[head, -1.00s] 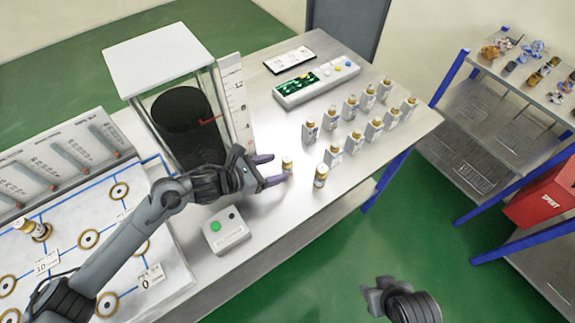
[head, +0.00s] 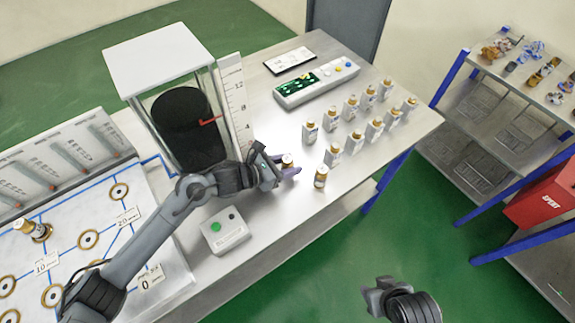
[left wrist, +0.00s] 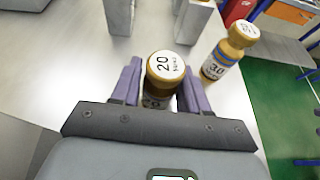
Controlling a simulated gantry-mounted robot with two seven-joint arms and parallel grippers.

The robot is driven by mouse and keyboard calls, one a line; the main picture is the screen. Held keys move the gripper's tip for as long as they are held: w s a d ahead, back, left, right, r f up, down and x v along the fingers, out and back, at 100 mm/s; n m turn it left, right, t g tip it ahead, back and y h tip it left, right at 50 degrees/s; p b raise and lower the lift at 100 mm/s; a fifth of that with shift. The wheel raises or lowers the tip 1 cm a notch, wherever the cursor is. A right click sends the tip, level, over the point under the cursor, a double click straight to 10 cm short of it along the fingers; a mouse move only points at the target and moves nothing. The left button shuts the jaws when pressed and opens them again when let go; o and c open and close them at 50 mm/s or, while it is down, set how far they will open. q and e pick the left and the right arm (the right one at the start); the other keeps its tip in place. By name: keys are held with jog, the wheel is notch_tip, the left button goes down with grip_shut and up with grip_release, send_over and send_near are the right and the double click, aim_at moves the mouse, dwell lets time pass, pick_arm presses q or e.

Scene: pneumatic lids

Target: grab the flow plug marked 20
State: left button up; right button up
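The flow plug marked 20 (left wrist: 165,68) has a white top and a gold-brown rim, and stands upright on the metal table. It also shows in the head view (head: 288,160). My left gripper (head: 286,169) is low over the table with its purple fingers on either side of this plug. In the left wrist view the left gripper (left wrist: 161,88) looks open, with the fingers close beside the plug; contact is not clear. A plug marked 30 (left wrist: 221,60) stands just to the right. My right gripper (head: 373,298) hangs off the table, its fingers unclear.
Several white holders with gold-topped plugs (head: 332,155) stand behind. A control box (head: 226,231), a board with ringed ports (head: 88,239) and a clear tank with a black cylinder (head: 187,125) lie to the left.

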pick_arm(q)
jog(key=c, duration=0.7)
jog(key=shift+c, duration=0.3)
jog(key=shift+r, duration=0.15)
